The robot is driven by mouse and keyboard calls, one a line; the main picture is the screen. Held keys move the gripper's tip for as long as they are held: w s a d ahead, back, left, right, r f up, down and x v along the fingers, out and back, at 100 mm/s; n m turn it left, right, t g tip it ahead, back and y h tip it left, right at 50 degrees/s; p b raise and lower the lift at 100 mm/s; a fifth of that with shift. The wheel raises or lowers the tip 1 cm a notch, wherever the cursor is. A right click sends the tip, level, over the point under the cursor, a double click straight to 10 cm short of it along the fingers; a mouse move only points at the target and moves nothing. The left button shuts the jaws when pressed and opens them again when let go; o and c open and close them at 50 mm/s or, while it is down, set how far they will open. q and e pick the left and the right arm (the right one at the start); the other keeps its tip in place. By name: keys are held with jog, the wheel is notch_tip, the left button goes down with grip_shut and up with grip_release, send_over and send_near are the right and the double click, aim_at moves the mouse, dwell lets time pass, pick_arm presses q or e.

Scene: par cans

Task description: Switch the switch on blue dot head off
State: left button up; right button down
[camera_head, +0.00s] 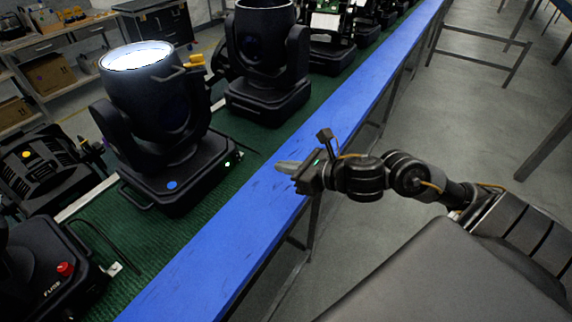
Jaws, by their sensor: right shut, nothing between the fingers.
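The blue dot head (165,125) is a black moving-head light on the green bench, left of centre. Its lens at the top glows white. A blue dot (171,185) is on its base. On the right side of the base are small lit spots, one of them green, where the switch (239,155) seems to be; its position is too small to tell. My right gripper (279,166) is shut and empty, over the blue edge strip, just right of that base side and apart from it. My left gripper is not in view.
Another dark head (265,70) stands behind. A unit with an orange dot (45,165) and one with a red knob (45,270) are at left.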

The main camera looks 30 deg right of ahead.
jog(key=shift+s+f+g+b, duration=0.3)
jog(key=shift+f+g, duration=0.1)
jog(key=shift+f, duration=0.45)
jog(key=shift+d+r, duration=0.1)
jog(key=shift+r, duration=0.05)
jog(key=shift+w, duration=0.1)
